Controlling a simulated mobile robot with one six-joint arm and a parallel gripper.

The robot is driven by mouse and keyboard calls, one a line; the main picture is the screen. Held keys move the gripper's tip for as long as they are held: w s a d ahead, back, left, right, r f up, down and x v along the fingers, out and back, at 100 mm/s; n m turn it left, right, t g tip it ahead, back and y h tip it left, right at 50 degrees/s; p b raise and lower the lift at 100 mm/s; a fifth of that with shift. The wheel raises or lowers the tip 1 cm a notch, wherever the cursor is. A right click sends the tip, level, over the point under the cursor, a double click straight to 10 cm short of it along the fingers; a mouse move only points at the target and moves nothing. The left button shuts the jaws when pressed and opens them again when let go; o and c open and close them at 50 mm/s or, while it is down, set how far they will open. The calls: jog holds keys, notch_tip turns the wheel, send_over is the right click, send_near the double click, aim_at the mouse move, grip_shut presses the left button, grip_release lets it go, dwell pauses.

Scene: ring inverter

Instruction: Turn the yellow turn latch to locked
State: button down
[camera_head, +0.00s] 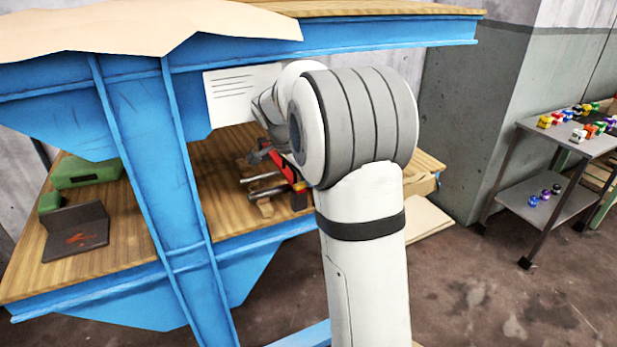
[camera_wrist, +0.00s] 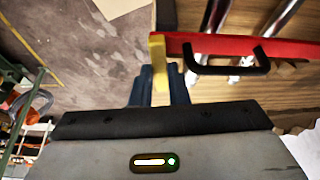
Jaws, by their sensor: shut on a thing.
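The yellow turn latch (camera_wrist: 158,52) shows in the wrist view as a narrow bar at the left end of a red panel (camera_wrist: 205,42). Its lower part runs down between the dark blue fingers of my gripper (camera_wrist: 160,78), which are shut on it. A black handle (camera_wrist: 228,70) is fixed to the red panel, right of the latch. In the head view the red panel (camera_head: 280,157) and silver rods (camera_head: 266,191) show on the workbench, partly behind my arm. I cannot read the latch's locked marking in either view.
The blue workbench frame (camera_head: 170,190) crosses the head view's left side. A green case (camera_head: 88,171) and a dark laptop-like object (camera_head: 76,232) lie on its wooden top. A grey cart (camera_head: 548,193) with small coloured items stands right. Open floor (camera_head: 470,290) lies between.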

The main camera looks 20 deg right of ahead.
dwell(0.4)
jog(key=c, duration=1.4)
grip_release()
